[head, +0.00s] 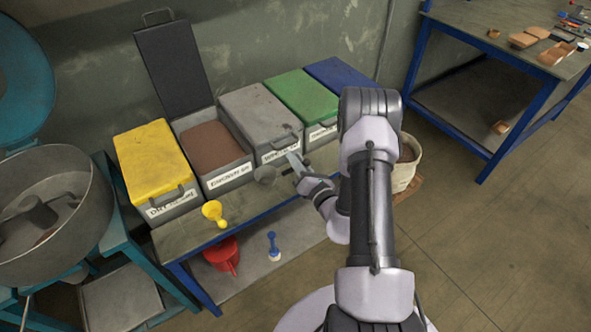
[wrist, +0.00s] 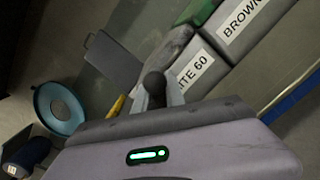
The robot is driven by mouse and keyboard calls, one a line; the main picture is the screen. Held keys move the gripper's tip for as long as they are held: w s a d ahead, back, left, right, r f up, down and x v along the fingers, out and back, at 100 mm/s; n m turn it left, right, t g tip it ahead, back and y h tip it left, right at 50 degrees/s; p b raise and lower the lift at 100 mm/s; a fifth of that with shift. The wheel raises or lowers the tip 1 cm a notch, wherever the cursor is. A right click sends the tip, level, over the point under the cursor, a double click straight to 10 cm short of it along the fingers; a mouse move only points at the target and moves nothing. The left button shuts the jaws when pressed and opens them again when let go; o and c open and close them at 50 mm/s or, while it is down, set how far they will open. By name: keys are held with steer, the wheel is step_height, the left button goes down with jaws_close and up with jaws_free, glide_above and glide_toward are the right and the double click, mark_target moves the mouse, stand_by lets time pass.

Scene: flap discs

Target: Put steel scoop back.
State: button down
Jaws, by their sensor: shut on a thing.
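The steel scoop (head: 264,174) shows its grey bowl in the head view, in front of the grey bin's label. My gripper (head: 293,165) is shut on the scoop's handle end, to the right of the bowl, and holds it by the bins' front. In the wrist view, my gripper (wrist: 156,92) has a dark rounded knob between its fingers. The grip itself is partly hidden by my wrist. The lidded grey bin (head: 258,107) stands just behind the scoop. Its label, partly covered, ends in "ITE 60" in the wrist view.
An open bin of brown grain (head: 209,146) and a yellow-lidded bin (head: 152,160) stand left; green (head: 301,97) and blue (head: 341,80) lids are right. A yellow scoop (head: 214,212) is at the bench front. Red (head: 222,255) and blue (head: 273,246) tools are lower. A mixer (head: 45,210) stands left.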

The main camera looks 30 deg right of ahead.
step_height(320, 180, down, 2)
steer(key=shift+f, duration=0.1)
steer(key=shift+f+b, duration=0.2)
steer(key=shift+b, duration=0.15)
steer(key=c, duration=1.4)
jaws_free()
